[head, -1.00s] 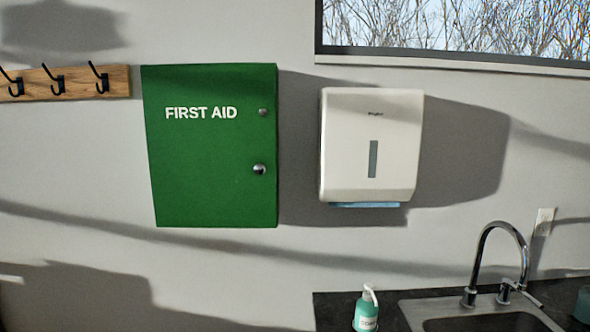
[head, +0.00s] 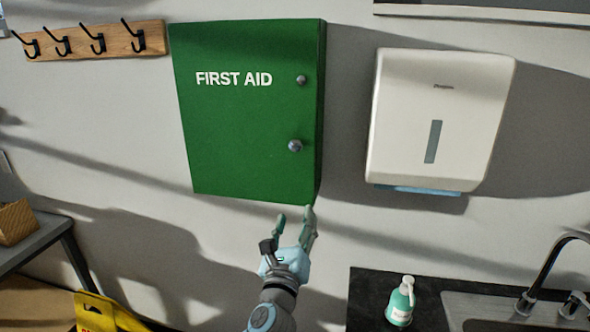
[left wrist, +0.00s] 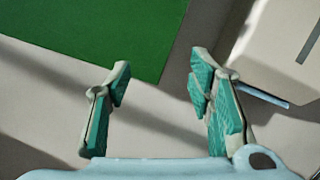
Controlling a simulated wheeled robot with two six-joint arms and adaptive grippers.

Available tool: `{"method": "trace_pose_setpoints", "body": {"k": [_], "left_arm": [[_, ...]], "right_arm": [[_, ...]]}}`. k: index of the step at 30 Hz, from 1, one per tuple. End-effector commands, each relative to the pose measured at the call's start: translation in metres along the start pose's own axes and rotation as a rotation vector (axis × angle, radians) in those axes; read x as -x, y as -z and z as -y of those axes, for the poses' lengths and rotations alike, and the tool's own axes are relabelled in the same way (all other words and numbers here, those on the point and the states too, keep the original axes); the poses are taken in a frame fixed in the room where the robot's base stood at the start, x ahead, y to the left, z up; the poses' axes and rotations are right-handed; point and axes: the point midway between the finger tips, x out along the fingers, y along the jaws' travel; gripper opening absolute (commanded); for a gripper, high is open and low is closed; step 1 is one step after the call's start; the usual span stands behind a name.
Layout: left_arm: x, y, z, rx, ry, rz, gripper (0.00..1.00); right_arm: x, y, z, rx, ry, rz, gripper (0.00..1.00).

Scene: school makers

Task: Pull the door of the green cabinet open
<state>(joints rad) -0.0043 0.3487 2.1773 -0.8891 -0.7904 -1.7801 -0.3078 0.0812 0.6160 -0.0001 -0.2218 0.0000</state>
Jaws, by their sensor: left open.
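The green first aid cabinet (head: 245,120) hangs on the wall with its door shut. In the left wrist view the cabinet's lower part (left wrist: 110,35) shows beyond the open fingers (left wrist: 160,85); the knob is out of that view. My right gripper is not in view.
A white paper towel dispenser (head: 440,120) hangs right of the cabinet. A wooden hook rail (head: 95,42) is on the left. Below right are a dark counter (head: 372,290), a soap bottle (head: 400,302) and a sink with a faucet (head: 555,270). A yellow object (head: 105,312) stands lower left.

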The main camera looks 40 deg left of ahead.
Motion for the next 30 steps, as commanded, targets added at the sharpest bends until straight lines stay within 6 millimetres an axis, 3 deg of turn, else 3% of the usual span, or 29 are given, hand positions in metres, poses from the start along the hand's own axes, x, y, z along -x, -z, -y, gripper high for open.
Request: {"method": "trace_pose_setpoints", "body": {"k": [1,3,5,10,18,21,30], "left_arm": [[0.002,-0.036,0.009,-0.053,0.009,0.071,0.48],[0.006,-0.067,0.015,-0.113,0.008,0.141,0.48],[0.006,-0.079,0.017,-0.140,0.005,0.170,0.48],[-0.021,-0.087,0.018,-0.150,0.002,0.178,0.48],[-0.098,-0.099,0.019,-0.145,0.003,0.175,0.48],[-0.117,-0.101,0.019,-0.144,0.003,0.173,0.48],[-0.133,-0.102,0.019,-0.143,0.005,0.172,0.48]], "right_arm": [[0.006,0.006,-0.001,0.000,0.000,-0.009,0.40],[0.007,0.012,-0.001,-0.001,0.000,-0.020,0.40],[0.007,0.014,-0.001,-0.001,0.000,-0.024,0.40],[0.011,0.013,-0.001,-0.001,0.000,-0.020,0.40],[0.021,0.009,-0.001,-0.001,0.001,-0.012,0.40],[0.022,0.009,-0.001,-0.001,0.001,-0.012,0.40],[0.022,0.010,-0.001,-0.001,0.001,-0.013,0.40]]}}
